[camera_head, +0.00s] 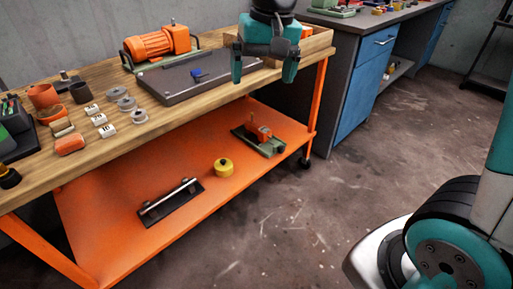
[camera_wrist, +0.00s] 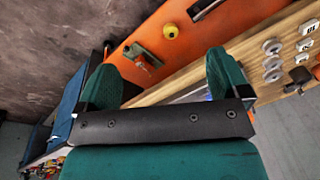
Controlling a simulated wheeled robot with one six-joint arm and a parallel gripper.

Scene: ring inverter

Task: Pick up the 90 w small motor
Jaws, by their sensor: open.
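A small orange motor (camera_head: 259,129) on a green base sits on the cart's lower orange shelf, near its right end. It also shows in the wrist view (camera_wrist: 146,57), beyond my finger gap. A larger orange motor (camera_head: 157,44) stands on a base on the wooden top at the back. I cannot read a 90 W marking on either. My gripper (camera_head: 264,73) is open and empty, fingers pointing down, over the right end of the wooden top. In the wrist view the two green fingers (camera_wrist: 163,75) are wide apart.
A dark flat plate (camera_head: 190,82) with a blue piece lies on the top, and a wooden box (camera_head: 313,43) is at the right end. Rings and labelled white blocks lie left. A yellow round part (camera_head: 223,167) and a rod on a black plate (camera_head: 170,204) share the shelf.

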